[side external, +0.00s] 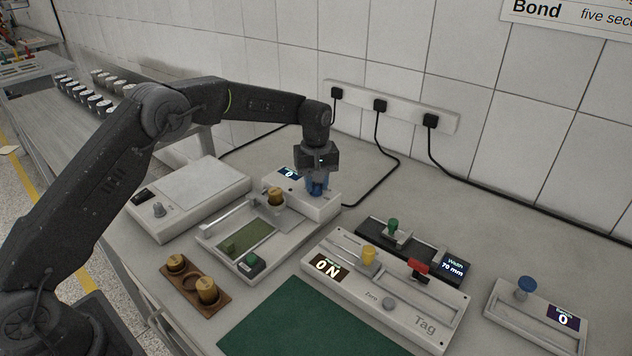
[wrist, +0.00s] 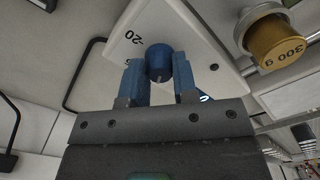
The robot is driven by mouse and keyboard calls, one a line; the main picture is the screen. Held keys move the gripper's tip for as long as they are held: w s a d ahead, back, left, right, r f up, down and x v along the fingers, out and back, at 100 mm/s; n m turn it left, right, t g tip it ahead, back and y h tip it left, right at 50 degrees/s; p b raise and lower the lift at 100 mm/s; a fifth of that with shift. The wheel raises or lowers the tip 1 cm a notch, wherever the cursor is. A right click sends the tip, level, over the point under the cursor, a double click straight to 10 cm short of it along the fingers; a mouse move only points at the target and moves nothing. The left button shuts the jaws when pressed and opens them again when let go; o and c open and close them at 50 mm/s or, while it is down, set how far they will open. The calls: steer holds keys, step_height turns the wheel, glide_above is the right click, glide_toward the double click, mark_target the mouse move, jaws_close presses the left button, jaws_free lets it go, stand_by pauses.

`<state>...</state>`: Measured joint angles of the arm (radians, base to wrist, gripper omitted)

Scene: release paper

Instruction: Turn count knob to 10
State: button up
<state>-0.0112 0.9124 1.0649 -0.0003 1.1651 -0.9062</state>
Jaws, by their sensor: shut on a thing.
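The count knob is a blue round knob (wrist: 158,60) on a white unit (side external: 325,209) at the back of the bench. The small display (side external: 290,173) on this unit reads 0. My gripper (side external: 317,186) points down over the unit, and its blue fingers are shut on the knob. In the wrist view my gripper (wrist: 159,78) has one finger on each side of the knob. A "20" mark (wrist: 129,37) shows on the white face beside it; another mark is partly hidden by a finger. In the side view the fingers mostly hide the knob.
A brass weight (side external: 275,197) stands close left of my gripper, also seen as "300 g" in the wrist view (wrist: 275,40). A slider panel (side external: 385,290) and another blue-knobbed unit (side external: 535,315) stand right. Cables run behind. A green mat (side external: 300,325) lies in front.

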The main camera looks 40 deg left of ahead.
steer(key=shift+r, duration=0.1)
steer(key=o, duration=0.9)
step_height(320, 180, up, 14)
steer(key=shift+f, duration=0.15)
